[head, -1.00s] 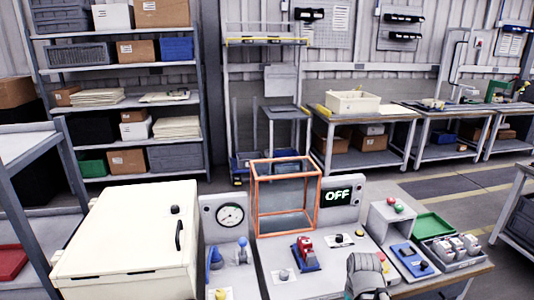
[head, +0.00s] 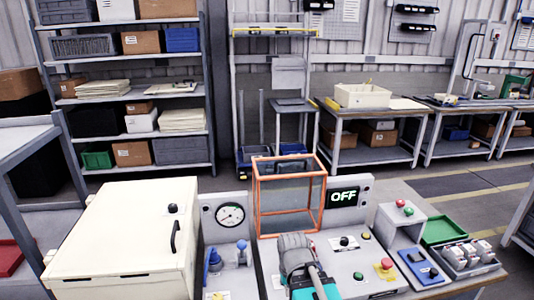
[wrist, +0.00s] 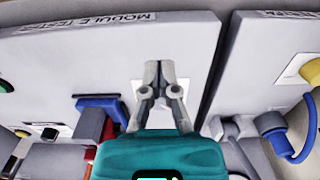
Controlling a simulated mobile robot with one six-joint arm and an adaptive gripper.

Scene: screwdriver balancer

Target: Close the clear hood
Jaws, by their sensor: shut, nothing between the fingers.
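The clear hood (head: 319,190), a see-through box with an orange frame, stands up at the back of the grey module tester panel (head: 344,258) in the head view. My gripper (head: 292,240) is just in front of the hood's lower edge in that view; I cannot tell whether they touch. In the wrist view my gripper (wrist: 159,66) has its fingertips together and empty, over the panel's pale surface. A red part on a blue base (wrist: 98,104) is left of the fingers there; my arm mostly hides it in the head view. The hood is not clearly seen in the wrist view.
An OFF display (head: 344,197) stands right of the hood, and a gauge panel (head: 230,216) left of it. A cream box (head: 120,235) with a black handle fills the left. Black and red knobs (head: 386,264) rise from the panel's right part. A green tray (head: 445,230) is farther right.

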